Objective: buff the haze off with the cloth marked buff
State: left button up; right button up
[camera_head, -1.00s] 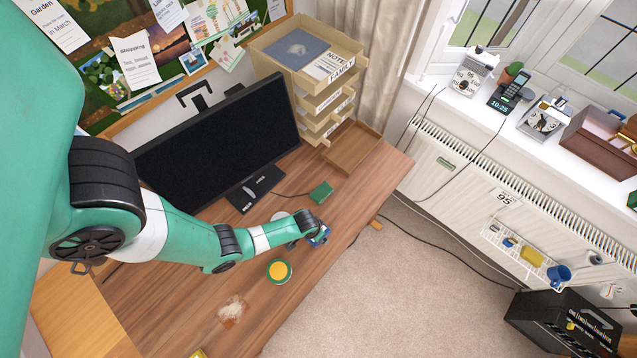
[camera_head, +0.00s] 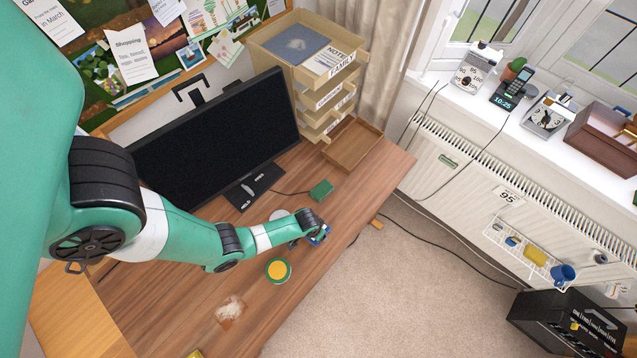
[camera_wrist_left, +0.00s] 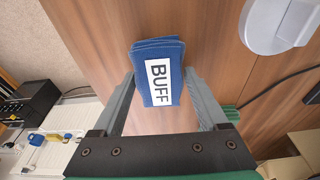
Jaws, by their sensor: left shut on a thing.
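My left gripper (camera_wrist_left: 162,95) is shut on a folded blue cloth (camera_wrist_left: 157,60) with a white label reading BUFF. The cloth sits between the two fingers, over the wooden desk. In the head view only a blue bit of the cloth (camera_head: 319,236) shows beyond my left gripper (camera_head: 316,235), near the desk's right edge. A whitish hazy patch (camera_head: 230,308) lies on the desk toward the front. My right gripper is not in view.
A round yellow-topped tin (camera_head: 278,271) stands between the gripper and the hazy patch. A green block (camera_head: 321,190) and the monitor (camera_head: 225,145) are behind. A pale round object (camera_wrist_left: 278,25) is close by. Bare desk (camera_head: 185,285) lies left of the patch.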

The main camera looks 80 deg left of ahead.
pick_arm(q)
jog(key=shift+r+p, duration=3.05)
jog(key=shift+r, duration=0.05)
grip_shut()
jog(key=shift+f, duration=0.1)
